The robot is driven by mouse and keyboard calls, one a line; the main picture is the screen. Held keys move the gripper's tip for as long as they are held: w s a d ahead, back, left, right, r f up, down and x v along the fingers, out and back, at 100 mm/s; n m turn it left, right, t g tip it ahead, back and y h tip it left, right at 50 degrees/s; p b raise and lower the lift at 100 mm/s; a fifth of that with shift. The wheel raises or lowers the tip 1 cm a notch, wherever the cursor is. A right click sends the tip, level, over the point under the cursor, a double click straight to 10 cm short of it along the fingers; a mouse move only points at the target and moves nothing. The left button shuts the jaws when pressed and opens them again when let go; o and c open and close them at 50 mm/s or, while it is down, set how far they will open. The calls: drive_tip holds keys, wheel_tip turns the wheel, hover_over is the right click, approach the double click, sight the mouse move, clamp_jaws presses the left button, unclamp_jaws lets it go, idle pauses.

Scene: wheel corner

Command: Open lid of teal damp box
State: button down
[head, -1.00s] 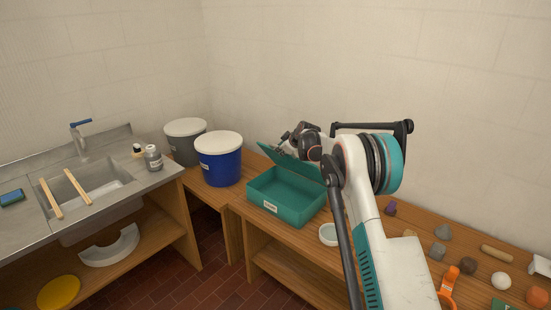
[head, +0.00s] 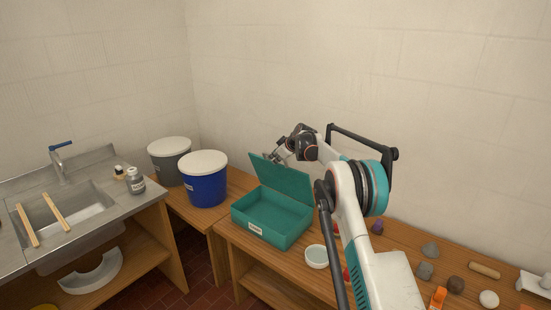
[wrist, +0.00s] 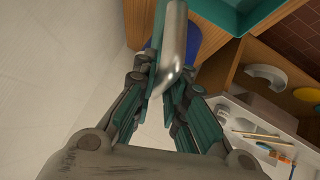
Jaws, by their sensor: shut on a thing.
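The teal damp box (head: 283,239) stands on the wooden bench with its lid (head: 284,182) raised steeply at the back. The inside of the box looks empty, and a pale label is on its front. My gripper (head: 273,156) is at the lid's upper edge, partly hidden behind it and my arm. In the wrist view my gripper (wrist: 168,88) is closed around a curved metal handle (wrist: 175,40). Part of the teal box (wrist: 228,10) shows at the top of that view. The handle's attachment to the lid is not visible.
A blue bucket (head: 205,186) and a grey bucket (head: 167,163), both with white lids, stand left of the box. A white bowl (head: 316,257) sits close to its right front. Several small objects lie farther right. A tiled wall (head: 290,70) rises behind.

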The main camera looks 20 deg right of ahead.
drive_tip(key=c, duration=1.6)
unclamp_jaws()
drive_tip(key=v, duration=1.2)
